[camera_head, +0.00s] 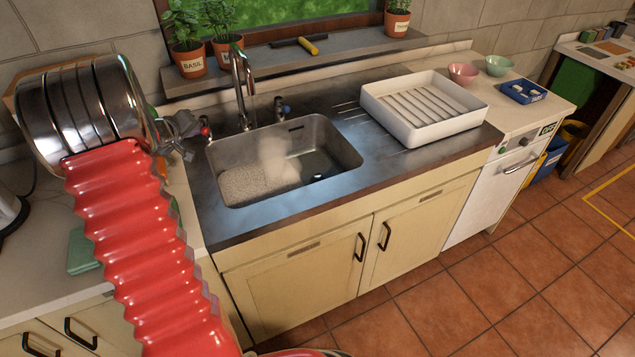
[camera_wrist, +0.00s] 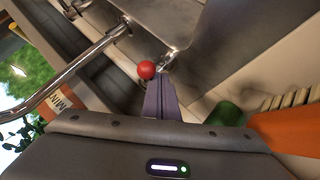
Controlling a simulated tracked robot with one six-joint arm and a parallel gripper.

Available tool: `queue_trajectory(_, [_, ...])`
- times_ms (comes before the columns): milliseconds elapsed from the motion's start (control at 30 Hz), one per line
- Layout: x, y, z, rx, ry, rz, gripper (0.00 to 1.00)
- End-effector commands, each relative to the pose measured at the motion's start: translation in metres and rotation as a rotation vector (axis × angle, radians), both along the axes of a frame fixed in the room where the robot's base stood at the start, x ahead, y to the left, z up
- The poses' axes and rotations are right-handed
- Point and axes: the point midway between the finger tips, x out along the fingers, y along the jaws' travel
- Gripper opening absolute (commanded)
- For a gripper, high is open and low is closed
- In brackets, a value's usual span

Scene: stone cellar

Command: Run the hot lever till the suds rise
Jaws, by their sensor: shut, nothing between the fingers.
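The hot lever has a red knob (camera_head: 205,131) and sits left of the tap (camera_head: 241,88) behind the sink. In the wrist view the red knob (camera_wrist: 147,70) is just beyond my fingertips. My gripper (camera_head: 188,136) is shut and empty, close beside the lever; whether it touches the knob I cannot tell. Its closed fingers also show in the wrist view (camera_wrist: 159,92). Pale speckled suds (camera_head: 258,182) cover the left part of the sink basin (camera_head: 345,152), with a faint whitish cloud above. A running stream is not clearly visible.
A blue-knobbed lever (camera_head: 286,109) stands right of the tap. A white drying tray (camera_head: 425,108) is on the drainboard. Potted herbs (camera_head: 191,62) line the sill behind. A green item (camera_head: 83,252) lies on the left counter, partly behind my arm.

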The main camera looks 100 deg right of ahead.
Motion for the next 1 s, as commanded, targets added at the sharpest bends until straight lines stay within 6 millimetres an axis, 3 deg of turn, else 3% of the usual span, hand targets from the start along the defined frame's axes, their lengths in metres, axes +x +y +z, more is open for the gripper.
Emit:
queue_trajectory(667, [-0.008,0.000,0.002,0.000,-0.001,0.001,0.00])
queue_trajectory(1000, [-0.007,-0.001,0.034,-0.009,0.001,-0.002,0.00])
